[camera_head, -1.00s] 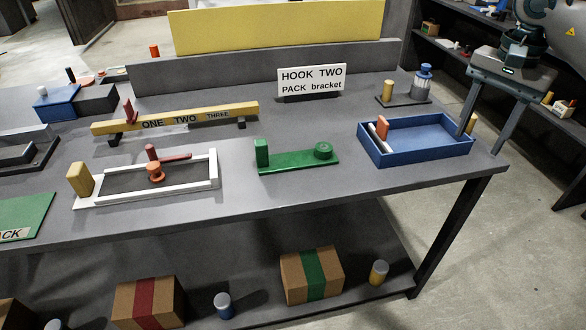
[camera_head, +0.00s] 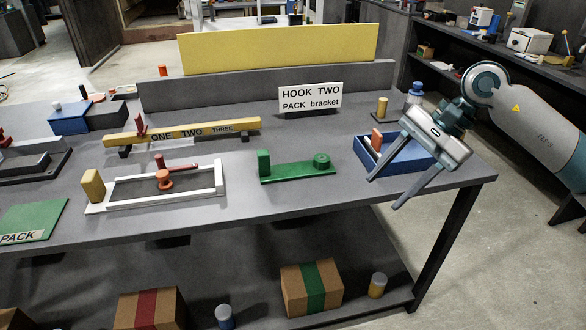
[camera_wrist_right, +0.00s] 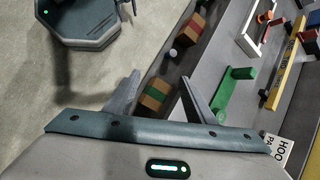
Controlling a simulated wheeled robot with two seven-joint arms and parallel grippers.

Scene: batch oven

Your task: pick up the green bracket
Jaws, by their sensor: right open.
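The green bracket (camera_head: 298,171) lies flat on the grey table, with an upright block at its left end and a round knob at its right end. It also shows in the right wrist view (camera_wrist_right: 224,97), beyond the fingers. My right gripper (camera_head: 384,193) is open and empty, above the table's right end and in front of the blue tray, to the right of the bracket and apart from it. Its two fingers also show in the right wrist view (camera_wrist_right: 160,97). My left gripper is not in view.
The blue tray (camera_head: 424,155) stands right of the bracket, partly hidden by my right gripper. A white-framed fixture (camera_head: 206,196) lies to its left. The sign (camera_head: 311,98) reads "HOOK TWO PACK bracket". A yellow numbered bar (camera_head: 230,127) stands behind. Boxes (camera_head: 312,287) sit on the lower shelf.

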